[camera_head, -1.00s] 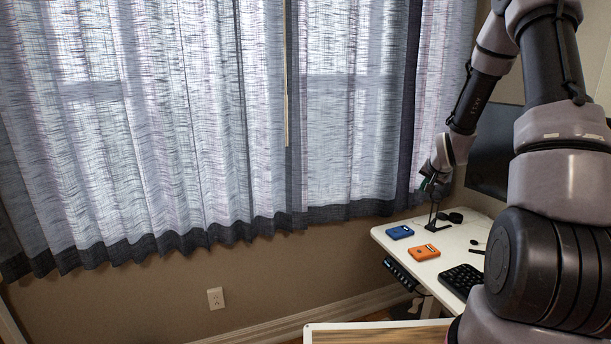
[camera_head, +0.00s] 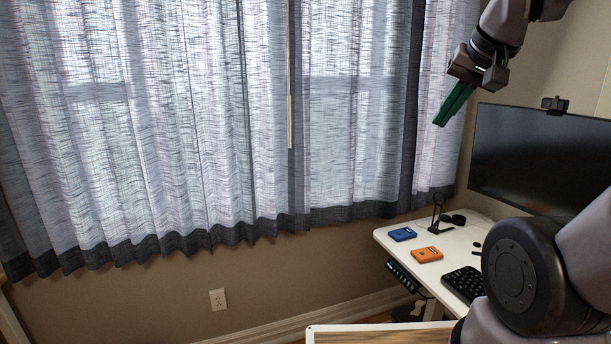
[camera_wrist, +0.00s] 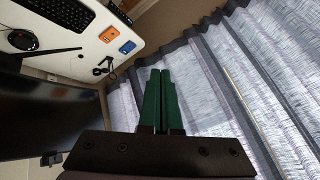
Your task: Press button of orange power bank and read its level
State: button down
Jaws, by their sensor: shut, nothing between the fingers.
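The orange power bank (camera_head: 427,255) lies flat on the white desk near its left edge, with a small dark display on its top. It also shows in the wrist view (camera_wrist: 109,34). A blue power bank (camera_head: 402,234) lies just behind it, and shows in the wrist view (camera_wrist: 127,47). My gripper (camera_head: 439,122) has green fingers and is raised high above the desk, in front of the curtain. In the wrist view its fingers (camera_wrist: 157,72) are together with nothing between them. The button and any level reading are too small to make out.
The white desk (camera_head: 455,240) also holds a black stand (camera_head: 437,217), a round black object (camera_head: 458,219) and a keyboard (camera_head: 464,283). A monitor (camera_head: 545,155) with a webcam (camera_head: 555,105) stands at the right. The curtain (camera_head: 350,120) hangs behind my gripper.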

jog(key=s, duration=0.2)
jog(key=shift+s+a+r, duration=0.15)
jog(key=shift+s+a, duration=0.2)
jog(key=shift+a, duration=0.05)
